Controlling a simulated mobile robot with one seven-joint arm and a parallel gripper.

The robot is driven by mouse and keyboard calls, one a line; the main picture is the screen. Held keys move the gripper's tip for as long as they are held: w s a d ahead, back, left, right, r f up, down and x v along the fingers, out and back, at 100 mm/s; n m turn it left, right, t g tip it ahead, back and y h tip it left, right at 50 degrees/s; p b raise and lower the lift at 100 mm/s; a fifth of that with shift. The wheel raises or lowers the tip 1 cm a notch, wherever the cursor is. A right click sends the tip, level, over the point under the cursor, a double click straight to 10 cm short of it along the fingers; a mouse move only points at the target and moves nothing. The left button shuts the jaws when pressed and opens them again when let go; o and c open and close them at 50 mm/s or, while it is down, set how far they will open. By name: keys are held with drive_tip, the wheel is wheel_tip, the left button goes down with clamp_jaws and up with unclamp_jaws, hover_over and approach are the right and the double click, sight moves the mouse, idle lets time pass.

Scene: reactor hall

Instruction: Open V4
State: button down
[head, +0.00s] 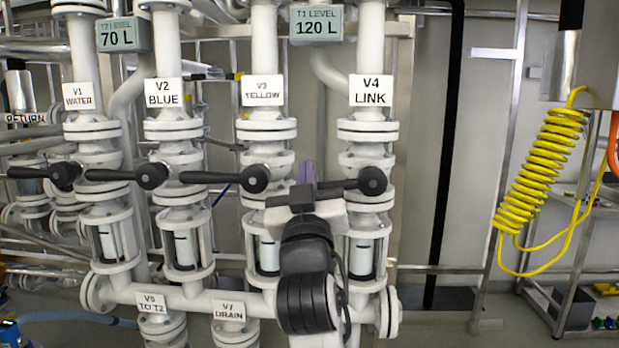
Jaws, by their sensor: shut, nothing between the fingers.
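The V4 valve (366,160) is on the rightmost white vertical pipe, under the label V4 LINK (371,90). Its black lever (345,184) lies horizontal, across the pipe, and points left from a round hub (372,181). My gripper (306,173), with purple fingers, is shut and empty near the lever's left end. I cannot tell whether it touches the lever. My wrist and arm come up from below and hide part of the pipework between V3 and V4.
Valves V3 (254,178), V2 (152,176) and V1 (64,176) stand in a row to the left, their levers also horizontal. Level displays read 70 L (124,36) and 120 L (316,25). A coiled yellow hose (540,170) hangs at the right.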

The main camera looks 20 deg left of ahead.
drive_tip(key=shift+w+d+f, duration=0.1)
drive_tip(key=shift+w+f, duration=0.05)
drive_tip(key=shift+f, duration=0.4)
drive_tip(key=shift+w+d+f, duration=0.1)
drive_tip(key=shift+f, duration=0.4)
drive_tip(key=shift+w+f, duration=0.1)
